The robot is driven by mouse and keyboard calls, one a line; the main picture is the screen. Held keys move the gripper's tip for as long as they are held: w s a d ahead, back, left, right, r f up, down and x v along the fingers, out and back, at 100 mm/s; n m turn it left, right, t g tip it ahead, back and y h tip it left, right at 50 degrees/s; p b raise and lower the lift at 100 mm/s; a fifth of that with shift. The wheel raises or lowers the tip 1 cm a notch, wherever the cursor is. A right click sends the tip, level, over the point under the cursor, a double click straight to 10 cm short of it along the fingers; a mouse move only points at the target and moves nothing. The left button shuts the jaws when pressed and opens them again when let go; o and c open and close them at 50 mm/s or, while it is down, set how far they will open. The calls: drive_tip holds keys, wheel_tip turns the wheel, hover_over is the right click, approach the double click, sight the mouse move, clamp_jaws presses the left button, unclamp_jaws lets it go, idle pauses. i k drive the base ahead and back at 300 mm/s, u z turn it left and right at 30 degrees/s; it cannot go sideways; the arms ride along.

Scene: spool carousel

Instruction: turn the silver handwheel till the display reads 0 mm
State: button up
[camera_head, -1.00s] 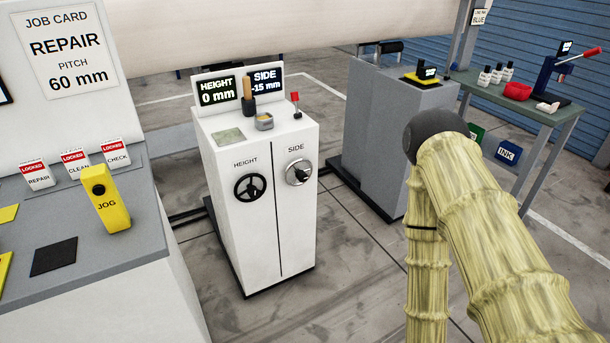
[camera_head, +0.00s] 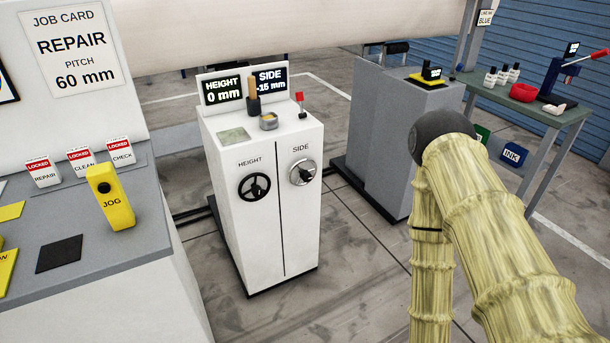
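The silver handwheel (camera_head: 303,172) is on the right half of the white cabinet's front, under the label SIDE. The SIDE display (camera_head: 271,82) on top of the cabinet reads -15 mm. The HEIGHT display (camera_head: 222,90) beside it reads 0 mm. A black handwheel (camera_head: 254,187) sits to the left under the label HEIGHT. My arm, in a yellowish sleeve, is at the right, apart from the cabinet. My gripper is not in view.
The white cabinet (camera_head: 262,240) stands on the floor with a brush, a small tin and a red-flagged lever on top. A grey bench (camera_head: 75,285) with a yellow JOG pendant (camera_head: 110,198) is at the left. A grey block (camera_head: 385,140) stands behind right.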

sight(305, 175)
drive_tip(key=k, duration=0.65)
drive_tip(key=z, duration=0.8)
drive_tip(key=i, duration=1.05)
drive_tip(key=u, duration=0.45)
drive_tip(key=i, duration=0.5)
drive_tip(key=u, duration=0.65)
